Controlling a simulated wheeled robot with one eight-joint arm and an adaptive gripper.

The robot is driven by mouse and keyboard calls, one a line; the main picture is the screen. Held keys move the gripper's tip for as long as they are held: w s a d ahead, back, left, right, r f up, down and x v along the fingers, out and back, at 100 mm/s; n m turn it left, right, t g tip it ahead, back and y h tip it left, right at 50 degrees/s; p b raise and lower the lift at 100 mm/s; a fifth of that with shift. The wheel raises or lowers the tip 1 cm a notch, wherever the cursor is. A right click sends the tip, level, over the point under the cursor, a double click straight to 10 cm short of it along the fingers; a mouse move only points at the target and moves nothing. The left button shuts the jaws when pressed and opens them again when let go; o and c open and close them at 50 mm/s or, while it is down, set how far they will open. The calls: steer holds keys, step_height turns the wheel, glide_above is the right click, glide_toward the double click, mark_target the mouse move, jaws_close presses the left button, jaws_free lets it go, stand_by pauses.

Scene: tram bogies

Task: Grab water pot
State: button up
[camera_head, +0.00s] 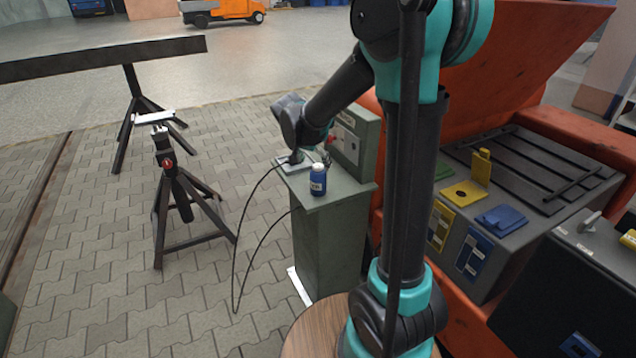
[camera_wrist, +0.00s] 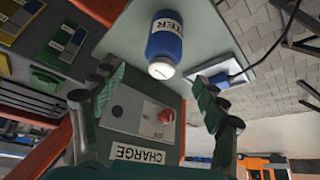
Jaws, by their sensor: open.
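The water pot is a small blue bottle with a white cap and a white label; it stands upright on the green cabinet top in the head view (camera_head: 318,182). In the wrist view the water pot (camera_wrist: 165,42) shows at the top centre, its cap towards me. My gripper (camera_wrist: 158,88) is open and empty, its two fingers apart to the left and right below the cap in that picture. The bottle lies beyond the fingertips and no contact shows. In the head view the gripper is small and partly hidden by my wrist, just behind the bottle.
The green cabinet (camera_head: 335,240) carries a raised box with a red button (camera_wrist: 166,116) and a CHARGE label, close to my fingers. A white pad (camera_head: 292,165) with a black cable lies beside the bottle. Orange machinery (camera_head: 560,130) stands to the right; a black tripod stand (camera_head: 180,200) is left.

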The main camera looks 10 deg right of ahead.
mark_target(316, 168)
steer(key=shift+a+x, duration=0.15)
steer(key=shift+x, duration=1.8)
steer(key=shift+a+x, duration=0.1)
steer(key=shift+x, duration=1.85)
steer(key=shift+c, duration=0.5)
steer(key=c, duration=1.2)
